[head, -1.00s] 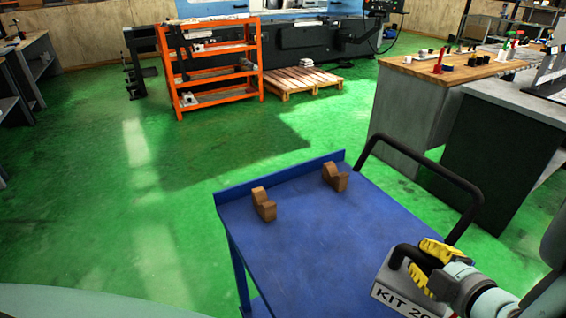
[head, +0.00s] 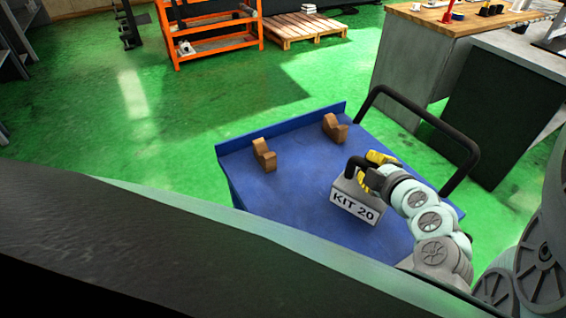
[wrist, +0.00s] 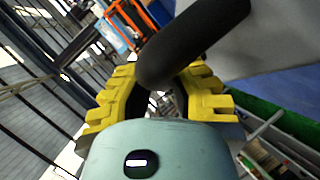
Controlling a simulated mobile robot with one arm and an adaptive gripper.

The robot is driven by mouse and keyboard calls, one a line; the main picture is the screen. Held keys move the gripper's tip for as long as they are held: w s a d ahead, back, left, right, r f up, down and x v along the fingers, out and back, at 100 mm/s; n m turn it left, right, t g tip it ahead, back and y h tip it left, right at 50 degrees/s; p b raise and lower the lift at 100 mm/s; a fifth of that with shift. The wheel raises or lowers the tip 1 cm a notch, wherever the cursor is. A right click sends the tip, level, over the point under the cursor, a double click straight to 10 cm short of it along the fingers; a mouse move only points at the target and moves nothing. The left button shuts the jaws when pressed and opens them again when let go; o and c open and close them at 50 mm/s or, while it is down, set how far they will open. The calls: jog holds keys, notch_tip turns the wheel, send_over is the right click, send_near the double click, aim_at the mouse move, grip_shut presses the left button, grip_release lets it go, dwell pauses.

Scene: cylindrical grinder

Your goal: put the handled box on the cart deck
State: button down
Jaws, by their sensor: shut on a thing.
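The handled box (head: 352,203) is grey with a white label reading "KIT 20" and a black handle (head: 352,165). My gripper (head: 373,174), with yellow fingers, is shut on the handle. In the wrist view the dark handle (wrist: 190,45) passes between the yellow fingers of my gripper (wrist: 160,95). The box is over the blue cart deck (head: 285,195), towards its right side. I cannot tell whether its underside touches the deck.
Two brown blocks (head: 264,155) (head: 334,128) stand near the deck's far edge. The cart's black push handle (head: 425,115) rises at the right. An orange shelf (head: 210,45), a pallet (head: 305,30) and a workbench (head: 450,60) stand beyond.

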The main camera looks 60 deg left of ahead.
jog(key=shift+w+a+r, duration=0.1)
jog(key=shift+a, duration=0.75)
jog(key=shift+a+f, duration=0.2)
jog(key=shift+a, duration=0.35)
notch_tip(320, 180, down, 4)
jog(key=shift+d+r+b, duration=0.15)
jog(key=shift+r+b, duration=0.05)
jog(key=shift+b, duration=0.45)
jog(key=shift+r, duration=0.1)
jog(key=c, duration=1)
grip_release()
jog(key=shift+d, duration=0.1)
